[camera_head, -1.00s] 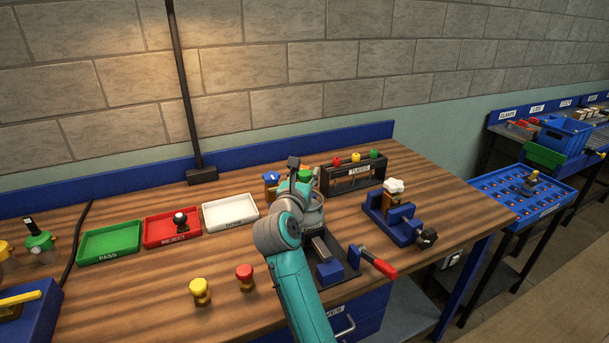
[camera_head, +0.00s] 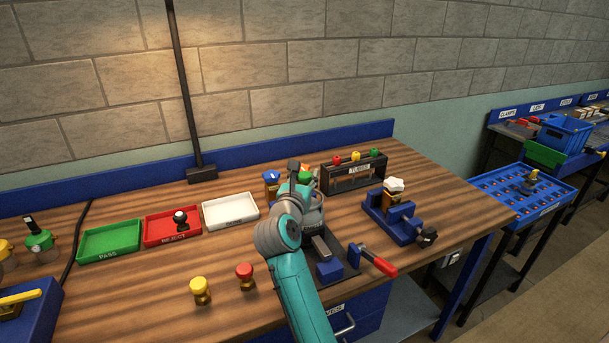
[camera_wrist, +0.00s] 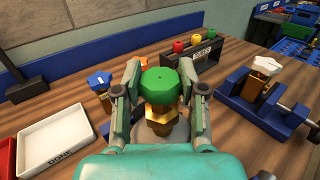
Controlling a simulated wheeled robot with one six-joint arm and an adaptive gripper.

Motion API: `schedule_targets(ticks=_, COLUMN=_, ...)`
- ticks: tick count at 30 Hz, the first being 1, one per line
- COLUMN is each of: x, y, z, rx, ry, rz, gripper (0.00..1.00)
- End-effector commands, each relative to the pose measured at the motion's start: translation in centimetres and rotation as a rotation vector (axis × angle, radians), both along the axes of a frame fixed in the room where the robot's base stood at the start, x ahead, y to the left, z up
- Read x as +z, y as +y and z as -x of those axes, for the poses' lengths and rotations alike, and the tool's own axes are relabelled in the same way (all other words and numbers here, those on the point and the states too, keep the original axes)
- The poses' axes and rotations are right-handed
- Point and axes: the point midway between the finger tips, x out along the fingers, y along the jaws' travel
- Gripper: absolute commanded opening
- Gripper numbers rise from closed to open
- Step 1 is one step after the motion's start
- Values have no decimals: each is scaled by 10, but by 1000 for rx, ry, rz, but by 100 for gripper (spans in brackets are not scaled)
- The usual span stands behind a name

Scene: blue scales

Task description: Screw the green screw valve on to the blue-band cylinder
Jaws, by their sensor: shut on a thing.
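The green screw valve (camera_wrist: 165,88) has a green faceted cap on a brass body and stands upright between my fingers in the wrist view. My gripper (camera_wrist: 160,73) is shut on it, one finger on each side. Just below the brass part is a rounded grey surface (camera_wrist: 178,134), partly hidden by my gripper; it looks like a cylinder top. I cannot tell whether the valve touches it. No blue band shows. In the head view, my arm hides most of this spot.
A blue-capped valve (camera_head: 271,181) stands left of my gripper. The white tray (camera_head: 231,210) lies left. A red-handled clamp (camera_head: 377,261) is in front.

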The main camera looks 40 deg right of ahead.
Motion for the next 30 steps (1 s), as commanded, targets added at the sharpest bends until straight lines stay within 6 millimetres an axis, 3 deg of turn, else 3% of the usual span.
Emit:
schedule_targets(ticks=25, x=-19, y=0, z=0, rx=0, ry=1, rz=0, gripper=0)
schedule_targets(ticks=26, x=-18, y=0, z=0, rx=0, ry=1, rz=0, gripper=48)
schedule_targets(ticks=28, x=-18, y=0, z=0, rx=0, ry=1, rz=1, gripper=66)
schedule_targets(ticks=30, x=-18, y=0, z=0, rx=0, ry=1, rz=0, gripper=70)
